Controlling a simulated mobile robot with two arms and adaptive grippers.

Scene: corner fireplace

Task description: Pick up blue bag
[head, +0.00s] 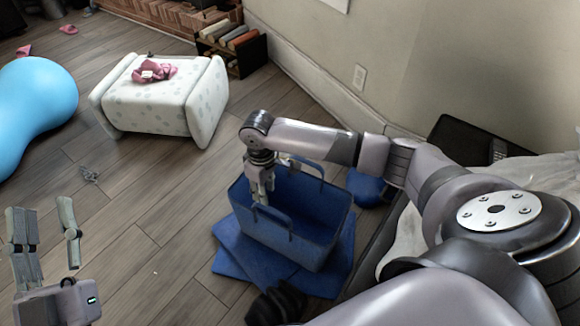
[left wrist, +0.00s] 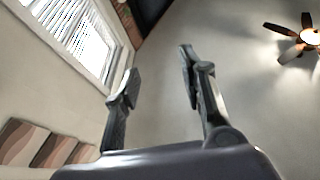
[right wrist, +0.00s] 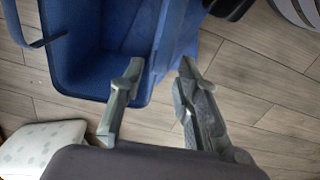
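The blue bag (head: 318,248) stands upright with an open top on flat blue pieces on the floor. A handle loop (head: 272,219) shows at its near side. My right gripper (head: 262,198) points down at the bag's left end. In the right wrist view my right gripper (right wrist: 158,75) is open. One finger overlaps the blue bag (right wrist: 95,50) and the other is to the right of it; I cannot tell if they touch it. My left gripper (head: 45,218) is raised, open and empty; in the left wrist view its fingers (left wrist: 158,75) are apart against wall and ceiling.
The flat blue pieces (head: 240,262) lie under the bag. A white spotted ottoman (head: 155,110) with a pink item (head: 155,72) stands behind left. A light-blue ball-like object (head: 35,105) is at far left. A small book rack (head: 232,48) stands by the wall. Floor at left centre is mostly clear.

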